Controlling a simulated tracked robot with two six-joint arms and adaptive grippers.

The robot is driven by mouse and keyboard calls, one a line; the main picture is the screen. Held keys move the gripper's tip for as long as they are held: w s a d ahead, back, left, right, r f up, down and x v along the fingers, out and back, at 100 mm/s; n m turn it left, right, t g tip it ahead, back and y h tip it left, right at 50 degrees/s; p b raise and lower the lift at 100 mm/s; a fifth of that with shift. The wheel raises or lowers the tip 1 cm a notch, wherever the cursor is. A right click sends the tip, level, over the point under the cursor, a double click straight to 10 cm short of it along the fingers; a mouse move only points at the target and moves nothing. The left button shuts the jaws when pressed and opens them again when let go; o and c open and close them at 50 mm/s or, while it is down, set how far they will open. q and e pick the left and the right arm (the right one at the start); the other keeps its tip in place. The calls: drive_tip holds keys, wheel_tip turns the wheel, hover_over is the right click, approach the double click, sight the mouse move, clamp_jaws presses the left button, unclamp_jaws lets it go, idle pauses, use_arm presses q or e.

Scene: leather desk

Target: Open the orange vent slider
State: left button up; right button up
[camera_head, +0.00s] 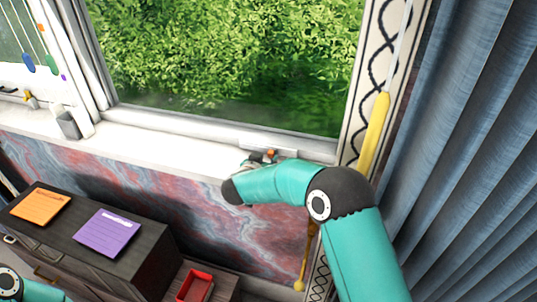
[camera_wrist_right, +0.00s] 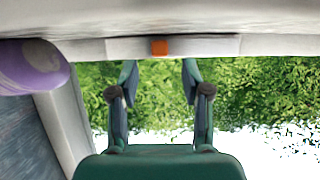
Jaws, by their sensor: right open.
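The orange vent slider (camera_wrist_right: 159,47) is a small orange block on a pale vent strip (camera_wrist_right: 215,46) along the window frame. In the head view the slider (camera_head: 271,153) shows as a small orange spot on the strip (camera_head: 288,153), just beyond my right wrist. My right gripper (camera_wrist_right: 159,78) is open and empty, its two fingers apart in front of the window glass. In the wrist picture the slider lies between the fingertips' lines, a little above them, with no visible contact. In the head view my wrist partly hides the gripper. My left gripper is out of view.
A yellow handle (camera_head: 375,132) hangs right of the window by a blue curtain (camera_head: 470,150). A purple rounded thing (camera_wrist_right: 30,68) is at the wrist view's left. A dark cabinet (camera_head: 140,272) with orange (camera_head: 41,206) and purple notes (camera_head: 106,232) stands lower left.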

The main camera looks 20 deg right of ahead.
sight(270, 155)
drive_tip(key=shift+x, duration=2.4)
clamp_jaws()
